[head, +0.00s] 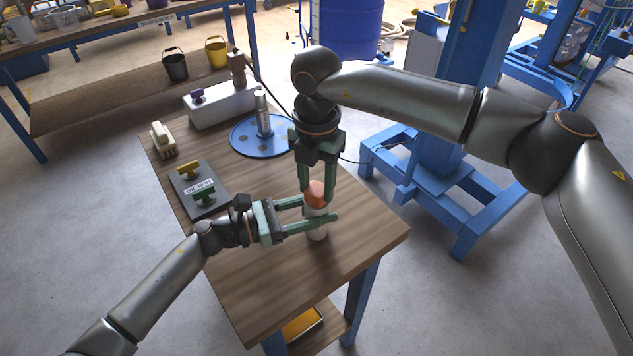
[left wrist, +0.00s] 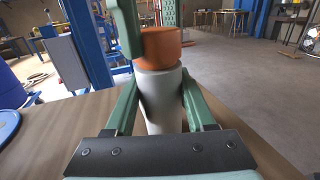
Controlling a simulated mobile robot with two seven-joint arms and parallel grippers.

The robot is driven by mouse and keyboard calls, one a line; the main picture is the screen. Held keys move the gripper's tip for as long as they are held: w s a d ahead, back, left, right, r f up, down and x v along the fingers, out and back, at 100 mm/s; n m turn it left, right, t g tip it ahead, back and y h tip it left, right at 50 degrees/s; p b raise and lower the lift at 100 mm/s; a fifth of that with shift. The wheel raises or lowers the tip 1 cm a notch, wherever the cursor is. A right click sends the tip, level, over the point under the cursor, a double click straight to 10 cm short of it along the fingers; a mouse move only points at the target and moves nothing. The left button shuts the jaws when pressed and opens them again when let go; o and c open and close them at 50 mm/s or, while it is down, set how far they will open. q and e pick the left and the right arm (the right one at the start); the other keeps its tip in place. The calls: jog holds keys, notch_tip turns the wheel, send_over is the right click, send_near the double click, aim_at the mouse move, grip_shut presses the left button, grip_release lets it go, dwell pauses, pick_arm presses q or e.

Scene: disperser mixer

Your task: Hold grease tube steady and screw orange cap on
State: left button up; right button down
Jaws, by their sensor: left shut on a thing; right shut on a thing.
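The white grease tube (head: 317,233) stands upright near the front right of the wooden table. The orange cap (head: 315,194) sits at its top. My left gripper (head: 325,217) comes in from the left and is shut around the tube's body. In the left wrist view the tube (left wrist: 160,95) stands between the two green fingers, with the orange cap (left wrist: 161,43) on top of it. My right gripper (head: 309,187) points down from above and is shut on the orange cap. Its finger partly covers the cap's left side in the left wrist view. The thread is hidden.
A blue round tray (head: 246,144) with a silver cylinder (head: 263,115) lies behind the grippers. The table's front (head: 262,298) is clear.

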jog(key=shift+m, duration=0.9)
jog(key=shift+c, duration=1.5)
grip_release()
jog(key=shift+r, duration=0.15)
notch_tip(320, 180, up, 12)
notch_tip(320, 180, up, 11)
